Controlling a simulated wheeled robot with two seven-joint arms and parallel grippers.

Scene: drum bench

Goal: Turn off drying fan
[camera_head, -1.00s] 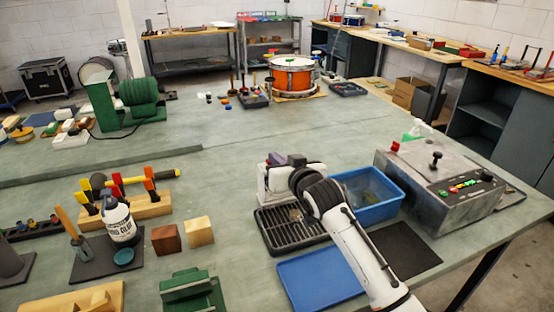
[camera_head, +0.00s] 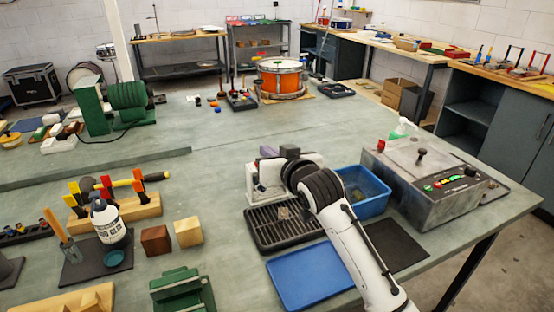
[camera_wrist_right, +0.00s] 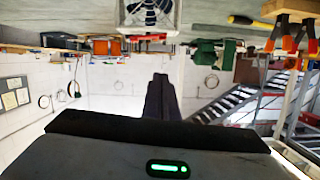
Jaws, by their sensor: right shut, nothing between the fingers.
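The drying fan, a white box-like housing (camera_head: 256,182), stands behind a black slatted rack on the bench in the head view. My right arm and wrist hide part of it. The right wrist view shows it at the top edge, with a pale rotor in a dark opening (camera_wrist_right: 150,12), cut off by the frame. My right gripper is shut and empty; its dark fingers (camera_wrist_right: 160,90) show in the right wrist view, apart from the fan. In the head view the gripper is mostly hidden behind my wrist. I cannot make out the fan's switch. My left gripper is not in view.
Around the fan are the black rack (camera_head: 275,230), a blue bin (camera_head: 372,204), a blue tray (camera_head: 310,278) and a grey control box (camera_head: 425,195). Wooden blocks (camera_head: 188,231) and a glue bottle (camera_head: 108,222) stand left.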

